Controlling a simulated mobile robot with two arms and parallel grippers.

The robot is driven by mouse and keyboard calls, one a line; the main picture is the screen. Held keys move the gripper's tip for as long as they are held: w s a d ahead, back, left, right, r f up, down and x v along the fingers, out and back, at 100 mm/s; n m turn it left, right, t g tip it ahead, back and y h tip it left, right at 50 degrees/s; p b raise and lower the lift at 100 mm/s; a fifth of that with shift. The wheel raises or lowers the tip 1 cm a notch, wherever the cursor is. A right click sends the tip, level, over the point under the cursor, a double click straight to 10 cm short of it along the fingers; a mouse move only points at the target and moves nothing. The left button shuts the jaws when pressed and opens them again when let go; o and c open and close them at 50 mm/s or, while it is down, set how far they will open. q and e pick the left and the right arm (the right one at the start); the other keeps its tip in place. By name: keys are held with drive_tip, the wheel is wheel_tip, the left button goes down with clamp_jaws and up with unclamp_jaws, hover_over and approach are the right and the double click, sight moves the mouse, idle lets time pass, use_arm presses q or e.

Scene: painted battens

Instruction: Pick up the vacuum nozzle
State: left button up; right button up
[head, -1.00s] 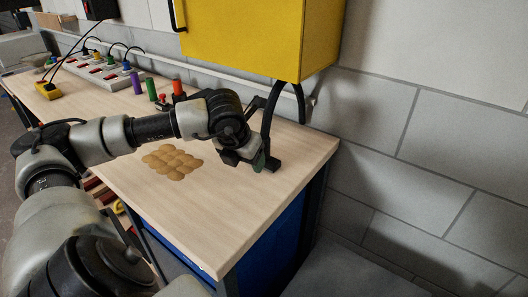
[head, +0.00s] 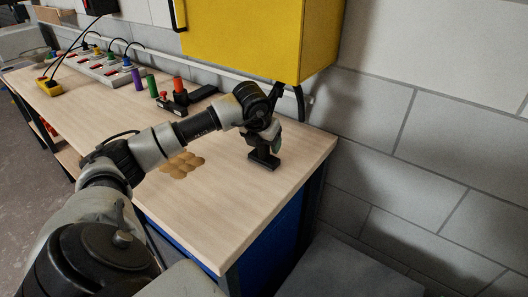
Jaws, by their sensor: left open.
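My left gripper (head: 263,160) is open over the right part of the wooden bench top (head: 235,205), with its dark fingertips low, close to the surface. I see nothing clearly between the fingers. I cannot single out the vacuum nozzle with certainty. A flat black piece (head: 204,93) lies on the bench near the wall, behind my forearm, beside a small black and red item (head: 173,103). A black hose (head: 300,104) hangs below the yellow cabinet, partly hidden by my wrist. My right gripper is not in view.
The yellow cabinet (head: 262,38) hangs low over the bench's back. Purple (head: 137,80), green (head: 151,86) and orange (head: 178,84) cylinders stand near power strips (head: 100,68). Tan round pieces (head: 183,165) lie partly behind my forearm. The bench's front right is clear.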

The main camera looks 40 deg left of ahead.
use_arm(q)
drive_tip(key=shift+c, duration=0.4)
drive_tip(key=c, duration=1)
drive_tip(key=shift+a+r, duration=0.1)
drive_tip(key=shift+r, duration=0.05)
